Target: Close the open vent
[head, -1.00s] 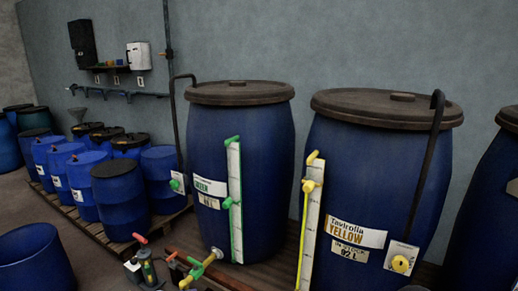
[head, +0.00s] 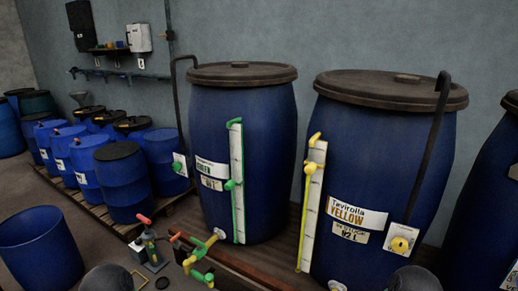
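Two blue lidded vats stand side by side: a green-marked vat (head: 268,130) and a yellow-labelled vat (head: 400,150). The green-marked vat has a white gauge strip (head: 238,200) with an upper green fitting (head: 234,123) and a lower green fitting (head: 232,184). The yellow vat's gauge strip (head: 312,215) has an upper yellow fitting (head: 314,138) and a lower yellow fitting (head: 310,168). White plates carry a green knob (head: 178,167) and a yellow knob (head: 399,244). I cannot tell which fitting is the open vent. Neither of my grippers is in view.
A brass outlet with a green handle (head: 206,244) juts out low from the green-marked vat. A small red-handled device (head: 150,245) stands beside it. An open blue tub (head: 40,245) is at lower left. Several blue drums stand on a pallet (head: 80,205).

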